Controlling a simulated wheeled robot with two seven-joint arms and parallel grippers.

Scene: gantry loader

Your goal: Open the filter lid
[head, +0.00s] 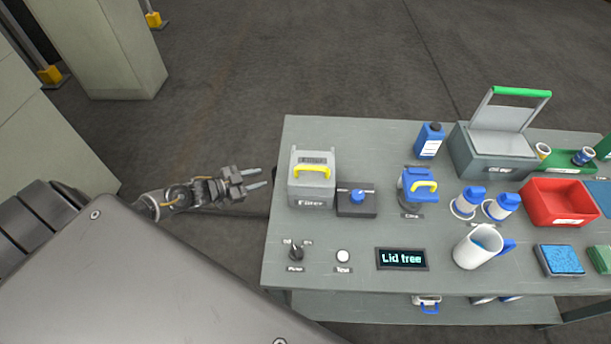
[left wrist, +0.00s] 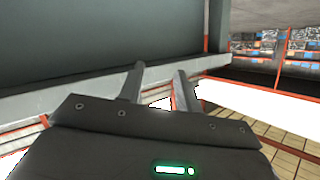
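The filter box (head: 298,192) is a grey box with a label on its front, at the left end of the table in the head view. Its grey lid (head: 312,159) lies shut on top and carries a yellow handle (head: 310,169). My left gripper (head: 261,180) is left of the box, off the table's left edge, its two fingers apart and pointing toward the box without touching it. In the left wrist view the two fingers (left wrist: 158,88) are also apart with nothing between them. The filter box is not recognisable there. My right gripper is not in view.
Right of the filter box stand a dark block with a blue knob (head: 357,197) and a blue unit with a yellow handle (head: 417,187). A display (head: 402,258) reads "Lid free". A rotary switch (head: 296,252) and white button (head: 343,256) sit at the front. A grey bin (head: 487,163) stands open.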

